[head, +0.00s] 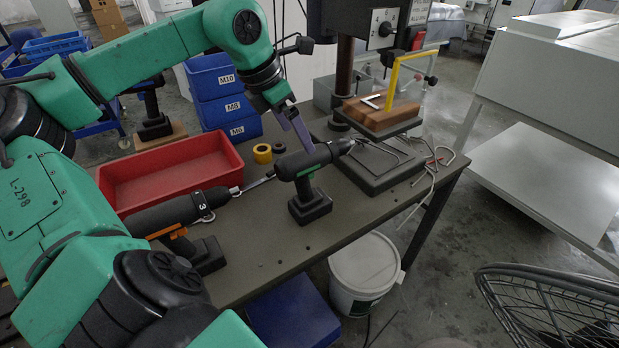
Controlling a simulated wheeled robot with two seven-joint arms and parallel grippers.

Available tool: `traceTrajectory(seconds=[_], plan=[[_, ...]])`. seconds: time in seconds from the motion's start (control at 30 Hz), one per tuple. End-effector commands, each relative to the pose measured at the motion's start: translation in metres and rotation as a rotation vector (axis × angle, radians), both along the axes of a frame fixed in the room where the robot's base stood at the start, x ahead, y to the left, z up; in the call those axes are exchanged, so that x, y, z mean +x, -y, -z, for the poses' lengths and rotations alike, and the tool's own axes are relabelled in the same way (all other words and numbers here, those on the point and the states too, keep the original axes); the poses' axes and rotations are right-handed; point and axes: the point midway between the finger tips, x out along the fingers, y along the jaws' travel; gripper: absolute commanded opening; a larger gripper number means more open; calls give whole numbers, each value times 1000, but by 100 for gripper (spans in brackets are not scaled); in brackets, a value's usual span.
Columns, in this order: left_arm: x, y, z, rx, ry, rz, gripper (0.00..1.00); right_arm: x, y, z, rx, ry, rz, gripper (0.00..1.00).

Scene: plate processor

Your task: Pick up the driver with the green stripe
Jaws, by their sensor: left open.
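The driver with the green stripe (312,158) stands upright on its black battery base on the dark workbench, its chuck pointing right. A green band shows on its handle. My left gripper (298,132) is open, just above and behind the driver's body. One finger shows clearly, its tip close to the top of the driver; I cannot tell whether it touches. The other finger is mostly hidden. A second black driver with an orange part (175,216) stands at the left, its long bit pointing toward the green-striped one. My right gripper is not in view.
A red tray (170,172) lies at the bench's back left, beside yellow tape (262,153). Blue bins (222,95) stand behind. A drill press (385,165) with a wooden block (378,116) stands on the right. The bench front before the driver is clear; a white bucket (362,270) stands below.

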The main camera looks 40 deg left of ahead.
Motion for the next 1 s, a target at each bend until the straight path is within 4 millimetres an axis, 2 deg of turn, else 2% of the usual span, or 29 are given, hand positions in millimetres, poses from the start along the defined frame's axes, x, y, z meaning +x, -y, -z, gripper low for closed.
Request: traceTrajectory(seconds=[0.13,0.3,0.4,0.63,0.67,0.7,0.87,0.9,0.93,1.0], plan=[[8,3,19,-2,-3,0,100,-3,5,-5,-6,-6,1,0],[19,5,44,-5,-6,0,100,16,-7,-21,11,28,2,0],[26,6,61,-5,-3,1,100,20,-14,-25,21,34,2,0],[28,6,68,-2,0,-1,100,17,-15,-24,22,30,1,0],[28,6,68,-2,0,-1,96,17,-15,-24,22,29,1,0],[28,6,68,-2,1,-1,81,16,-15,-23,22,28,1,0],[28,6,68,-2,1,-1,20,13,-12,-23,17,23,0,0],[28,6,68,-2,1,-1,4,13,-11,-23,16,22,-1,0],[28,6,68,-2,1,-1,0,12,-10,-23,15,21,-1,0],[29,6,65,-3,9,-1,0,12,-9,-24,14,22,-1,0]])
